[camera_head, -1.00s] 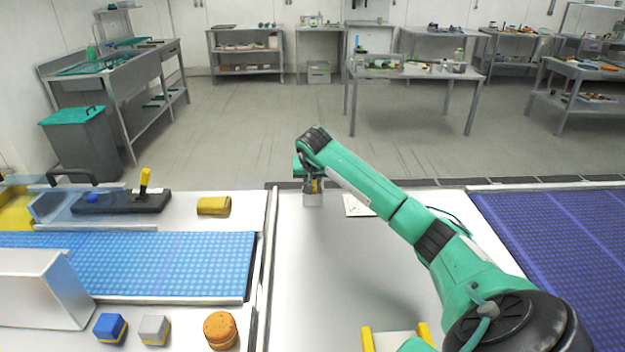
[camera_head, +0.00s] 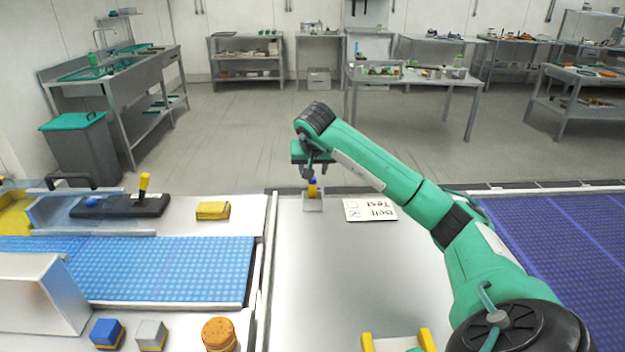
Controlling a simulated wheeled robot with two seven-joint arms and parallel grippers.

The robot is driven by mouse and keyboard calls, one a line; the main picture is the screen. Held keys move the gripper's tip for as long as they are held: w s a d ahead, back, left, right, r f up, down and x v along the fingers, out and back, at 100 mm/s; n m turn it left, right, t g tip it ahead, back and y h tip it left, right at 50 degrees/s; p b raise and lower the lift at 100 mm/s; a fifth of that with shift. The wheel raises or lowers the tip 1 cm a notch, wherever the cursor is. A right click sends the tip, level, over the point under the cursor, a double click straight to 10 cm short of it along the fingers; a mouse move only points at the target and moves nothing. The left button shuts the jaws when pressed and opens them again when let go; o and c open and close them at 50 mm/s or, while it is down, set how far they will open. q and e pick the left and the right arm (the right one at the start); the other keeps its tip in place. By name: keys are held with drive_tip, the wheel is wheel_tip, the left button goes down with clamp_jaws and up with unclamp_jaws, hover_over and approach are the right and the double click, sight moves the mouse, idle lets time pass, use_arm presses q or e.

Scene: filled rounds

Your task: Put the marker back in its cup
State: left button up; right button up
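The marker (camera_head: 312,189), yellow with a blue end, stands upright in a small grey cup (camera_head: 313,205) near the far edge of the white table. My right gripper (camera_head: 308,176), on the teal arm from the right, is just above the marker's top. It looks open and no longer around the marker; the fingers are small and partly hidden by the wrist. A white card (camera_head: 370,210) reading "Belt Test" with tick boxes lies right of the cup. My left gripper is not in view.
A blue belt (camera_head: 170,268) lies left, with a yellow block (camera_head: 212,210) behind it and a blue block (camera_head: 107,333), grey block (camera_head: 151,335) and round brown piece (camera_head: 219,334) in front. A purple belt (camera_head: 570,235) lies right. The middle table is mostly clear.

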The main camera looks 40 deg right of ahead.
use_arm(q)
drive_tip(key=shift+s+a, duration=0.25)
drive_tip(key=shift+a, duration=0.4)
use_arm(e)
drive_tip(key=v, duration=0.2)
drive_tip(key=shift+s+a+r, duration=0.1)
drive_tip(key=shift+a+r, duration=0.05)
drive_tip(key=shift+r, duration=0.15)
